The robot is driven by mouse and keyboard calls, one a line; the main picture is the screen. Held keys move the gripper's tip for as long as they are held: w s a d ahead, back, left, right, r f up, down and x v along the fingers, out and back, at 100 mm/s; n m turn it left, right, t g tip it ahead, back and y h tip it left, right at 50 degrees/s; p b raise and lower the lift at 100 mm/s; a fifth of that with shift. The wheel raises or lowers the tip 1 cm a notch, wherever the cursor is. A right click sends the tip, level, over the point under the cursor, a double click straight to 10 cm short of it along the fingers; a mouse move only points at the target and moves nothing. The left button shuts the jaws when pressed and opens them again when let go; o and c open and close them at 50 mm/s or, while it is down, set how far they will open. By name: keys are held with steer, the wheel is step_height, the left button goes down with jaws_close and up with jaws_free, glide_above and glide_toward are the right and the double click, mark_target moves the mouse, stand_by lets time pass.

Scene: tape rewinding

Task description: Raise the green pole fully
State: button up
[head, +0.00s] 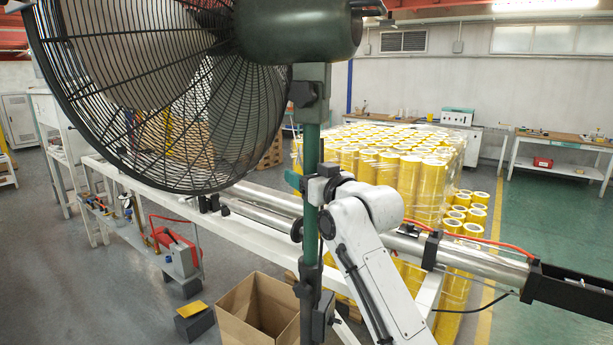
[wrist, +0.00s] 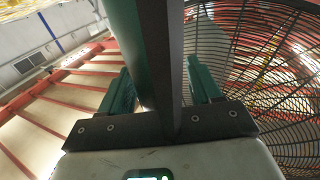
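The green pole (head: 312,150) stands upright beneath the large fan (head: 150,90), near the middle of the head view. In the wrist view the pole (wrist: 125,40) runs down between my fingers, with a dark face on its right side. My gripper (head: 300,182) is at the pole's upper part, below the dark clamp (head: 309,92). In the wrist view my gripper (wrist: 160,88) has its two green fingers spread on either side of the pole. A gap shows at the left finger and a narrower one at the right. The far fingertip is partly hidden in the head view.
The fan cage (wrist: 265,80) is close to my gripper's right side in the wrist view. A metal roller (head: 265,198) on a white frame runs behind the pole. An open cardboard box (head: 245,305) stands below. Pallets of yellow tape rolls (head: 400,165) stand behind.

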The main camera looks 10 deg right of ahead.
steer(key=shift+s+d+f, duration=0.15)
steer(key=shift+s, duration=0.3)
steer(key=b+v, duration=0.3)
steer(key=v, duration=0.7)
steer(key=s+d+f+m+g+h, duration=0.15)
steer(key=s+f, duration=0.35)
steer(key=f, duration=0.6)
steer(key=s+d+f+m+g+h, duration=0.1)
steer(key=s+d+f+g, duration=0.15)
steer(key=s+f, duration=0.55)
steer(key=s+d+f+m+g+h, duration=0.1)
steer(key=s+f+g+h, duration=0.15)
steer(key=f, duration=1.05)
steer(key=s+d+f+g, duration=0.2)
steer(key=s+f, duration=0.3)
steer(key=s, duration=0.5)
steer(key=s+d+f+m+g+h, duration=0.1)
steer(key=s+f+g, duration=0.3)
steer(key=s, duration=0.7)
steer(key=s+d+f+g+h, duration=0.1)
steer(key=s+d+f+g, duration=0.2)
steer(key=s+f, duration=0.3)
steer(key=s+d, duration=0.1)
steer(key=s, duration=0.4)
steer(key=shift+s+f+m, duration=0.2)
steer(key=shift+m, duration=0.15)
